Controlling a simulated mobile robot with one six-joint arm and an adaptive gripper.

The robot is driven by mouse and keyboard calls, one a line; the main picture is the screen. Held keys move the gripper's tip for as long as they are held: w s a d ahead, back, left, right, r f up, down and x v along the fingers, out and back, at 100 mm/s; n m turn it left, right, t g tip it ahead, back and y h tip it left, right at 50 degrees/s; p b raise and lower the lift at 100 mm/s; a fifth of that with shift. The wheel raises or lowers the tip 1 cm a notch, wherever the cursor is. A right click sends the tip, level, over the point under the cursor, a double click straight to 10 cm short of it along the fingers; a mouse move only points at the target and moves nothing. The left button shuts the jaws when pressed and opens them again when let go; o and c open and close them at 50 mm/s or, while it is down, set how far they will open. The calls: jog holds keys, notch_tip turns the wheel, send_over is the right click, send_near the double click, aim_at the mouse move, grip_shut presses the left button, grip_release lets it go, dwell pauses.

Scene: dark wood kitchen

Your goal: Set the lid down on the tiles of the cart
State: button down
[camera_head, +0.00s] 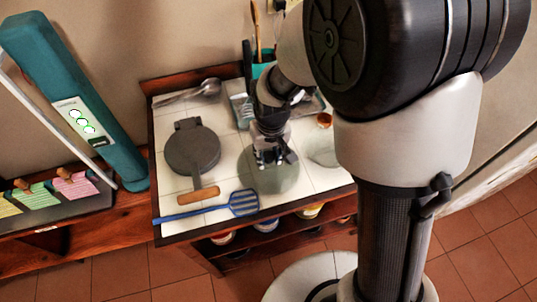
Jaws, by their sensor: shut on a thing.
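The lid (278,182) is a round, greenish, see-through disc directly under my gripper, over the front middle of the cart's white tiles (229,173). My gripper (272,157) points down and is shut on the lid at its top. The gripper hides the lid's grip and part of its far side. I cannot tell whether the lid's rim touches the tiles or hangs just above them.
A dark round pan (192,149) with a wooden handle lies left of the lid. A blue slotted spatula (206,207) lies along the front left. A pale round dish (323,151) is close on the right. Metal spoons (207,87) and a teal utensil holder (261,68) are at the back.

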aim_at(270, 160)
jog(key=c, duration=1.2)
grip_release()
jog(key=shift+f, duration=0.1)
notch_tip(270, 160, up, 11)
jog(key=s+p, duration=0.1)
jog(key=p, duration=0.3)
jog(key=s+d+r+m+t, duration=0.1)
jog(key=s+d+r, duration=0.3)
jog(key=s, duration=0.2)
jog(key=s+d+r+m+t, duration=0.1)
jog(key=s+d+r, duration=0.3)
jog(key=s+r, duration=0.1)
jog(key=s+d+r+m+t, duration=0.1)
jog(key=s+d+r, duration=0.3)
jog(key=s+d, duration=0.1)
jog(key=shift+s+d+r, duration=0.1)
jog(key=shift+s+r, duration=0.3)
jog(key=shift+s, duration=0.45)
